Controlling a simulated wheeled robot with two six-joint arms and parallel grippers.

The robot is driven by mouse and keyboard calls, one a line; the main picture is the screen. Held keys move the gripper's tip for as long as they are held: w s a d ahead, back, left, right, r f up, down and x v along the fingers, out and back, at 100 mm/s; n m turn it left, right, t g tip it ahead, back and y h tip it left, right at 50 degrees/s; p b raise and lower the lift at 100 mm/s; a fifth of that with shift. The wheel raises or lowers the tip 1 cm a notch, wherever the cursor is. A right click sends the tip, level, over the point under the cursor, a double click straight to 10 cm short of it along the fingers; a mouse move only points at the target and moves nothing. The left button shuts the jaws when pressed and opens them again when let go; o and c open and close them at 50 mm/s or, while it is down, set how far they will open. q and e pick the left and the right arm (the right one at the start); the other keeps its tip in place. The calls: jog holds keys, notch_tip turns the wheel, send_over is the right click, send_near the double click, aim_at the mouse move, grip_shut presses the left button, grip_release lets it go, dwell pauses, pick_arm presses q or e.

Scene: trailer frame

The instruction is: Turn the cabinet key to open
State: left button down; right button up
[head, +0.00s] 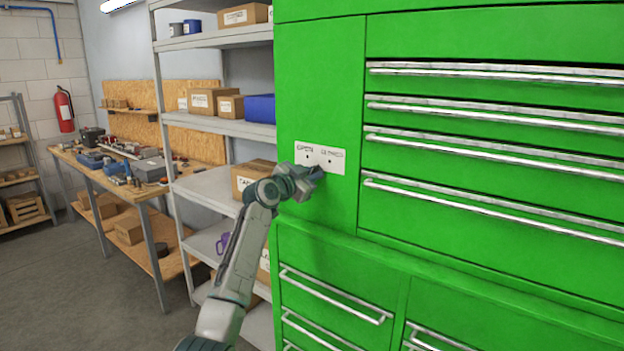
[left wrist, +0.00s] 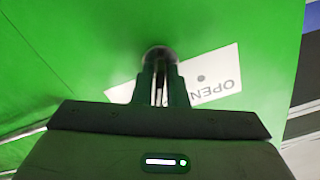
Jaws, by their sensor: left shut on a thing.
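The green cabinet (head: 318,75) fills the right of the head view. A white label plate (head: 330,157) on its narrow left panel has two small dots and dark lettering, "OPEN" on the left. The plate also shows upside down in the left wrist view (left wrist: 215,72). My left gripper (head: 316,173) is at the plate's lower edge. In the left wrist view its fingers (left wrist: 160,84) are shut on a thin metallic key (left wrist: 159,92) in front of a round lock (left wrist: 158,53). The fingers hide most of the key, so its exact turn is hard to tell. My right gripper is out of view.
Drawers with long metal handles (head: 490,133) lie right of the lock panel, and a ledge (head: 330,240) juts out below. Grey shelves (head: 215,125) with boxes stand close on the left. A workbench (head: 130,165) is farther back. The floor at lower left is clear.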

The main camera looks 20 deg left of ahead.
pick_arm(q)
jog(key=n, duration=0.3)
jog(key=shift+f+n+b, duration=0.1)
jog(key=shift+n+b, duration=0.2)
jog(key=shift+n, duration=0.1)
jog(key=n, duration=0.4)
jog(key=shift+w+a+n, duration=0.1)
jog(key=shift+a+n, duration=0.05)
jog(key=shift+n, duration=0.15)
jog(key=n+p, duration=0.1)
jog(key=n, duration=0.2)
jog(key=shift+a+n+p, duration=0.1)
jog(key=shift+n+p, duration=0.4)
jog(key=shift+n, duration=1)
jog(key=shift+f, duration=0.1)
jog(key=c, duration=1.6)
grip_release()
jog(key=shift+o, duration=0.2)
